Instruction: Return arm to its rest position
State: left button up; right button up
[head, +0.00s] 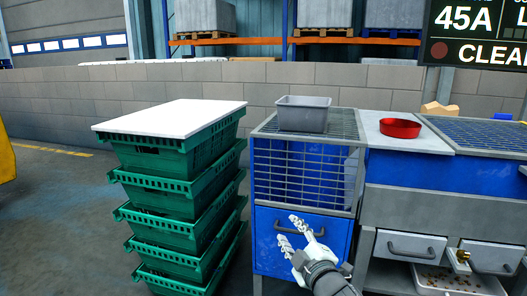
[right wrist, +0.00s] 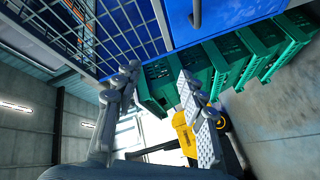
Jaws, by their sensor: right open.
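My right gripper (head: 289,231) is in the lower middle of the head view, in front of the blue cabinet door (head: 290,245). Its fingers are apart with nothing between them. In the right wrist view the two fingers (right wrist: 160,90) also stand apart and empty, with the blue cabinet and green crates beyond them. My left gripper is not in the head view.
A stack of green crates (head: 178,188) with a white lid (head: 170,114) stands left of the cabinet. A grey bin (head: 303,115) sits on the mesh top. A red dish (head: 400,128) lies on the counter (head: 385,140). Drawers (head: 410,247) are at lower right.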

jog(key=s+d+f+m+g+h, duration=0.2)
jog(key=s+d+f+m+g, duration=0.15)
jog(key=s+d+f, duration=0.5)
jog(key=s+d+f+m+g+h, duration=0.3)
jog(key=s+f+m, duration=0.15)
jog(key=f, duration=0.75)
jog(key=s+d+f+m+g, duration=0.1)
jog(key=s+d+f+g, duration=0.1)
jog(key=s, duration=0.5)
jog(key=s+d+f+m+g+h, duration=0.1)
jog(key=s+d+f+m+g, duration=0.1)
jog(key=s+f, duration=0.4)
jog(key=s+d+f+m+g, duration=0.2)
jog(key=s+d+f, duration=0.2)
jog(key=s, duration=0.5)
jog(key=shift+s+d+f, duration=0.25)
jog(key=shift+s+d, duration=0.05)
jog(key=shift+s, duration=0.05)
jog(key=shift+g, duration=0.25)
